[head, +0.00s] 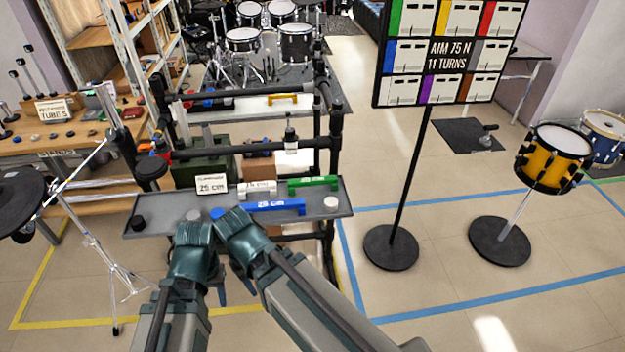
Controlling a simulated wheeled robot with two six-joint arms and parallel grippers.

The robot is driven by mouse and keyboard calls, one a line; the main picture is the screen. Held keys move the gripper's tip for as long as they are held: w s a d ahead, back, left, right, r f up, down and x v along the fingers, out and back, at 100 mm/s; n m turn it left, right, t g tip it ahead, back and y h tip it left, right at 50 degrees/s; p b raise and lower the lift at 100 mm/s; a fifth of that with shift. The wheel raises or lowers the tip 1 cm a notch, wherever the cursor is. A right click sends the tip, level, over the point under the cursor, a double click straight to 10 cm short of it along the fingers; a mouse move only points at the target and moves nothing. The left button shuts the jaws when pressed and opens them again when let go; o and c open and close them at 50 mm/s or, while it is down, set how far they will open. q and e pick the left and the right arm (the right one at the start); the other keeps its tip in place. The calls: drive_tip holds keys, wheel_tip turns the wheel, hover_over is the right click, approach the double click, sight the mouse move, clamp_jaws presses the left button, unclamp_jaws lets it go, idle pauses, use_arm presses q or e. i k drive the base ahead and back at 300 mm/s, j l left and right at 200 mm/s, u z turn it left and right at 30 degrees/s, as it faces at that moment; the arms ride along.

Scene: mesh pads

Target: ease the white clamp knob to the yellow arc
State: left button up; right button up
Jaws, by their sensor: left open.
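A small white round knob (331,203) sits at the right end of the grey tray (160,230). A paler whitish knob (194,215) lies left of centre on the tray. I cannot tell which of these, if either, is the clamp knob. No yellow arc can be made out.
A blue bar (270,206) and a green bar (313,184) lie on the tray, with a black knob (137,222) at its left. A black rack frame (336,130) stands behind. A sign stand (391,248) and yellow drum (552,158) are right.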

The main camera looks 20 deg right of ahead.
sight(290, 132)
drive_tip(key=i+l+z, duration=0.2)
drive_tip(key=z, duration=0.15)
drive_tip(key=i+l+z, duration=0.1)
drive_tip(key=i+z, duration=0.25)
drive_tip(key=i+l+z, duration=0.1)
drive_tip(key=z, duration=0.2)
